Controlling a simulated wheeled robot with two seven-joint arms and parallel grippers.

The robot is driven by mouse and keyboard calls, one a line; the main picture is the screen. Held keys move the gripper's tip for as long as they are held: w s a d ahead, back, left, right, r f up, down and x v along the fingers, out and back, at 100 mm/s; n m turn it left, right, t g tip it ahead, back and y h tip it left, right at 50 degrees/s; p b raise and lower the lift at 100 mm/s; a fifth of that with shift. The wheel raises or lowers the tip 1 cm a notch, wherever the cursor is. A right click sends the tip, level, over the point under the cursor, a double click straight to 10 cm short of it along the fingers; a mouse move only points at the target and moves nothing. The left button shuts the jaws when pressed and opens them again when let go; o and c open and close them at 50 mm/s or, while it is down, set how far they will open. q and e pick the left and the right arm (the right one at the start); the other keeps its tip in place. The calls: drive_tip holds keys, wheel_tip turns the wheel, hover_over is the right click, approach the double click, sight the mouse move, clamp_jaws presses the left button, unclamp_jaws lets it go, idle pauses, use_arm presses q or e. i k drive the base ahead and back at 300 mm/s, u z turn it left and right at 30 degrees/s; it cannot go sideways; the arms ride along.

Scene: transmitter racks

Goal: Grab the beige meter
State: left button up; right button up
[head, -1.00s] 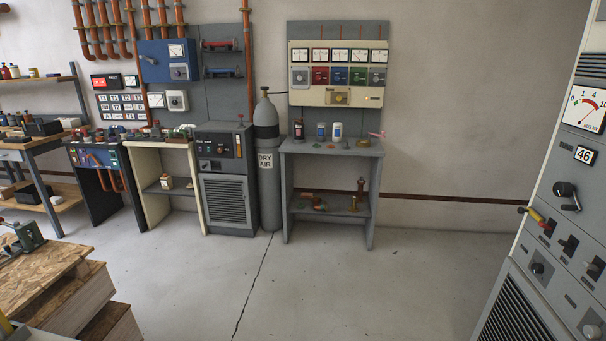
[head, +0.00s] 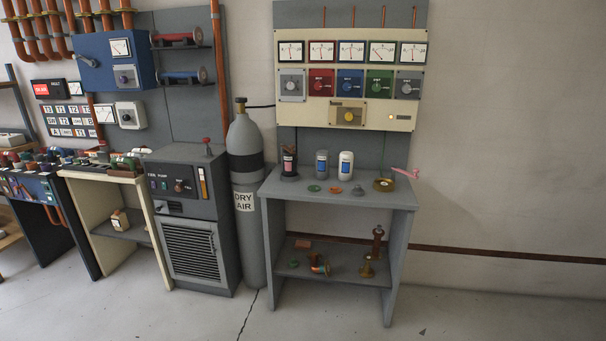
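A small beige box (head: 119,220) stands on the low shelf of the cream table (head: 77,196) at the left. It may be the beige meter, but it is too small to make out a dial. A beige panel (head: 300,112) on the back wall carries a row of white-faced meters (head: 351,52) above coloured knob modules. Neither of my grippers is in view.
A grey bench (head: 337,189) with jars and small parts stands at centre right. A dry air cylinder (head: 246,195) and a grey pump cabinet (head: 190,219) stand left of it. The floor (head: 200,318) in front is clear.

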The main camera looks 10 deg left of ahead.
sight(120, 222)
drive_tip(key=i, duration=0.5)
drive_tip(key=u, duration=1.75)
drive_tip(key=i, duration=3.25)
drive_tip(key=z, duration=1.1)
